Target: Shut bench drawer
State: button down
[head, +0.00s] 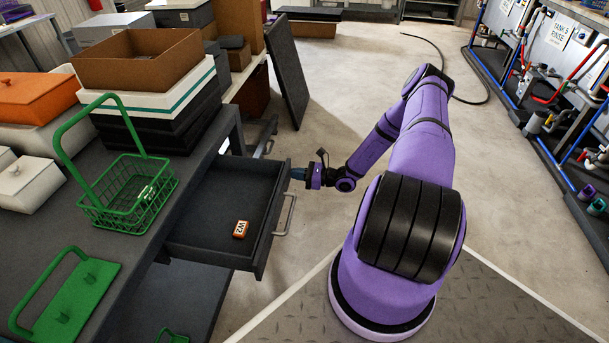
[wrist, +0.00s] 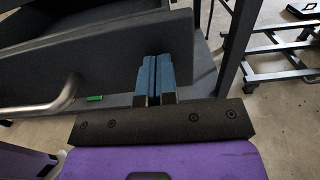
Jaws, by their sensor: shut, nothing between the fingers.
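The bench drawer (head: 212,220) is dark grey and stands open, pulled out from the bench (head: 143,240) toward my arm. An orange block marked W2 (head: 240,229) lies inside it. The drawer's metal handle (head: 287,214) is on its front; part of it also shows at the left of the wrist view (wrist: 48,105). My gripper (head: 297,173) is at the far end of the drawer front, beyond the handle. In the wrist view its blue fingers (wrist: 155,78) are together and empty, close against the drawer front's end. I cannot tell whether they touch it.
A dark panel (head: 287,70) leans behind the drawer. The floor (head: 340,75) beyond my arm is mostly clear. Pipes and tanks line the right.

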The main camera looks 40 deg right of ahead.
aim_at(226, 171)
jog(key=shift+w+a, duration=0.1)
dwell(0.3)
jog(key=x, duration=2.7)
jog(key=shift+w+a+r, duration=0.15)
jog(key=shift+a, duration=0.05)
jog(key=shift+a+r, duration=0.1)
jog(key=shift+r, duration=0.05)
